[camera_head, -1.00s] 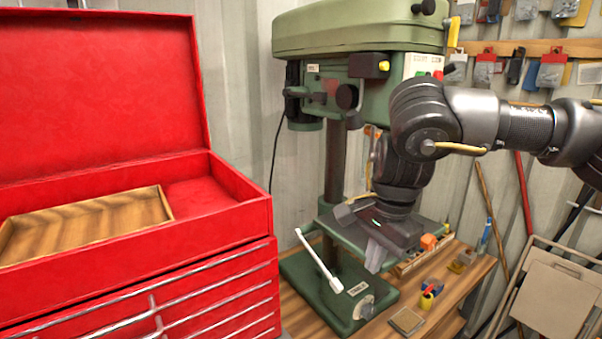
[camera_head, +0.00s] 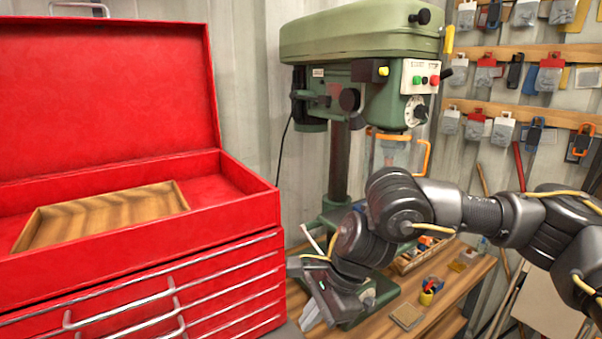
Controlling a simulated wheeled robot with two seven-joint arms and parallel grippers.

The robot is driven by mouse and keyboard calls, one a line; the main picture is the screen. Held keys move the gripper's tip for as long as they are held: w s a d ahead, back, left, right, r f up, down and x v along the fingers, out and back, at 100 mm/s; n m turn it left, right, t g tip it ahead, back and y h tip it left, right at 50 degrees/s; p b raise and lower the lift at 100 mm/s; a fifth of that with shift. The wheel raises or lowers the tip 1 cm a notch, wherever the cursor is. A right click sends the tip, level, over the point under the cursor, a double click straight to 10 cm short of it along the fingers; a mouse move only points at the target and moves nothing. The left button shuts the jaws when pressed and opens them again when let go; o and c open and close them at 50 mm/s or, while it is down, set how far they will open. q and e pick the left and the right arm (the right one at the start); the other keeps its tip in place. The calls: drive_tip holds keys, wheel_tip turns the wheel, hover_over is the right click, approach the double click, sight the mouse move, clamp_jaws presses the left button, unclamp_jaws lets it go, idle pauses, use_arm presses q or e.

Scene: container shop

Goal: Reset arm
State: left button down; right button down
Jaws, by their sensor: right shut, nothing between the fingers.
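My right arm comes in from the right. Its gripper (camera_head: 312,314) points down and to the left, low in front of the green drill press (camera_head: 362,52) and close to the right side of the red tool chest (camera_head: 130,225). Its fingers are shut with nothing between them. The gripper and wrist hide part of the drill press base and the table. My left gripper is not in view.
The tool chest lid is open, with a wooden tray (camera_head: 105,215) inside. Tools hang on the wall at right.

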drive_tip(key=s+a+f+m+t+y, duration=0.1)
drive_tip(key=s+a+m+t+y, duration=0.3)
drive_tip(key=a+m+y, duration=0.85)
drive_tip(key=d+f+m+t+h, duration=0.3)
drive_tip(key=d+f+m+h, duration=0.45)
drive_tip(key=m, duration=0.85)
drive_tip(key=d+f+m+t+h, duration=0.3)
drive_tip(key=d+f+m+h, duration=0.35)
drive_tip(key=d+m, duration=0.75)
drive_tip(key=s+d+f+m+g+h, duration=0.2)
drive_tip(key=s+d+f+m+g, duration=0.2)
drive_tip(key=s+d+f+m, duration=0.45)
drive_tip(key=s+d+f+m+g+h, duration=0.1)
drive_tip(key=s+d+f+m+g, duration=0.35)
drive_tip(key=s, duration=0.65)
wheel_tip(320, 180, down, 28)
drive_tip(key=s+f+m, duration=0.1)
drive_tip(key=s, duration=0.1)
drive_tip(key=s+d+f, duration=0.2)
drive_tip(key=s+f, duration=0.5)
drive_tip(key=s, duration=0.1)
drive_tip(key=s+d+f+g, duration=0.1)
drive_tip(key=s+f, duration=0.6)
drive_tip(key=s, duration=0.1)
drive_tip(key=shift+d+f, duration=0.25)
drive_tip(key=shift+d, duration=0.1)
